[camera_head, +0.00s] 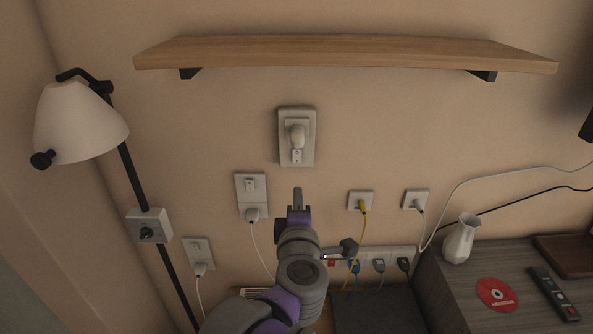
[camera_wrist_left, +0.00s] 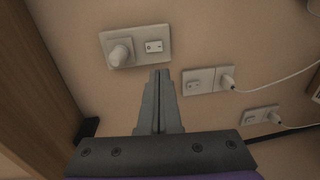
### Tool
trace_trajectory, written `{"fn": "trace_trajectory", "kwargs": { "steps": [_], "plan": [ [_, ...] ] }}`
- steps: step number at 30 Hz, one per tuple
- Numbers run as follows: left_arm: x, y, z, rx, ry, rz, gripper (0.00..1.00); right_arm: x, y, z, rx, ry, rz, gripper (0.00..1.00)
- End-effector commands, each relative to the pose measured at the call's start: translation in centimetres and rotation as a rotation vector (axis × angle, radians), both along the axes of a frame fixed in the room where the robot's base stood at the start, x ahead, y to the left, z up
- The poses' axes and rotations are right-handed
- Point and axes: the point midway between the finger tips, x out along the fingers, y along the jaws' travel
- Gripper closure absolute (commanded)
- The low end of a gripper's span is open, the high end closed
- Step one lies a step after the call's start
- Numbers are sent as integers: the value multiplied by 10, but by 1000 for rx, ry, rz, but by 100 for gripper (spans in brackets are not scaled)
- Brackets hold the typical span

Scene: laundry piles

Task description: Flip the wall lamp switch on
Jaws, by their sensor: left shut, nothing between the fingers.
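A wall plate (camera_head: 284,157) at the middle of the wall holds a rounded white plug-in light (camera_head: 297,137) with a small white switch (camera_head: 297,156) below it. In the left wrist view the same plate (camera_wrist_left: 137,65) shows the light (camera_wrist_left: 120,54) at left and the switch (camera_wrist_left: 154,46) at right. My left gripper (camera_head: 297,192) is shut and empty. Its fingertips (camera_wrist_left: 160,73) appear just below the plate in the head view, and the distance to the wall is unclear. A white-shaded lamp (camera_head: 80,122) stands at left, with a control box (camera_head: 148,227) on its black pole. My right gripper is out of view.
A wooden shelf (camera_head: 345,52) juts out above the plate. A socket with a plug and switch (camera_head: 251,197) sits below left. Other sockets (camera_head: 360,201) and a power strip are lower right. A dresser at right bears a vase (camera_head: 460,240), a red disc (camera_head: 497,294) and a remote (camera_head: 553,293).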

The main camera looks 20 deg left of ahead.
Motion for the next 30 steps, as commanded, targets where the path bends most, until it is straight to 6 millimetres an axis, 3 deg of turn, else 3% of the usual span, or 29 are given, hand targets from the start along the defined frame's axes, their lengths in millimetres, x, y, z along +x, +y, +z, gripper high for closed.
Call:
{"fn": "trace_trajectory", "kwargs": {
  "steps": [14,20,30],
  "plan": [
    [4,2,-1,-8,2,11,100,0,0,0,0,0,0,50],
    [31,11,-4,-6,2,13,100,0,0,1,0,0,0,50],
    [100,30,-13,-6,3,11,100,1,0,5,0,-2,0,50]
  ]
}}
